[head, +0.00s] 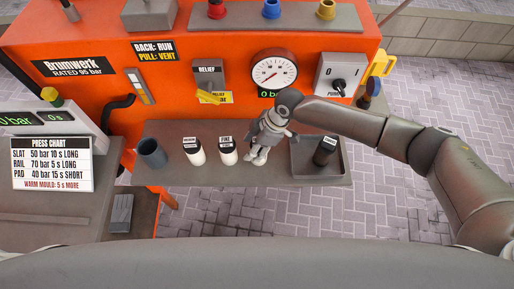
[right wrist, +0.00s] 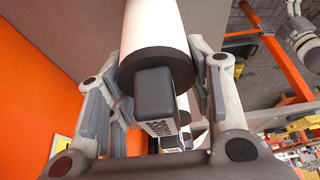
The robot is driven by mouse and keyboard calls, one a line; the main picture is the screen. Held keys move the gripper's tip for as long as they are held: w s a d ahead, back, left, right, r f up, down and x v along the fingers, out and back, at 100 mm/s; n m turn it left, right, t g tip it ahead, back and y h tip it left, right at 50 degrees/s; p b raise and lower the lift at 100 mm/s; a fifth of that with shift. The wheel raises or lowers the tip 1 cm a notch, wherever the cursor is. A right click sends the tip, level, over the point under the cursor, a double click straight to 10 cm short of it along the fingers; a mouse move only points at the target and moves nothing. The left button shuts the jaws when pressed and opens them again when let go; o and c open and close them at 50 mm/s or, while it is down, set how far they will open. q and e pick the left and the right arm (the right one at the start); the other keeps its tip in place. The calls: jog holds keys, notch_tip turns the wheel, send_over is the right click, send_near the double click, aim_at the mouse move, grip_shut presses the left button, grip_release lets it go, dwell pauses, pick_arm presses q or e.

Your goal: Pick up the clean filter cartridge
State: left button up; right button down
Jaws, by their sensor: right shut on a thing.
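My right gripper (head: 262,140) is over the middle of the grey shelf, its fingers shut around a white filter cartridge (head: 258,157). In the right wrist view, the gripper (right wrist: 160,75) has one finger on each side of that white cartridge (right wrist: 152,25) with its black end cap. Most of it is hidden in the head view, and I cannot tell whether it touches the shelf. Two more white cartridges (head: 194,153) (head: 228,153) with black tops and small labels stand upright to its left. A dark cartridge (head: 324,151) stands in a tray to the right.
The grey shelf (head: 200,178) juts from the orange press (head: 225,45). A dark cup (head: 151,153) stands at its left end, and a shallow tray (head: 302,168) at its right. A gauge (head: 274,72) and a yellow lever (head: 210,97) are close behind my right gripper.

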aim_at(254, 140)
jog(key=shift+r, duration=0.1)
jog(key=shift+r, duration=0.5)
notch_tip(254, 140, up, 2)
jog(key=shift+r+b, duration=0.1)
jog(key=shift+b, duration=0.3)
jog(key=s+d+r+p, duration=0.1)
jog(key=s+d+r, duration=0.1)
jog(key=s+r, duration=1.2)
jog(key=shift+p, duration=0.4)
jog(key=shift+w, duration=0.1)
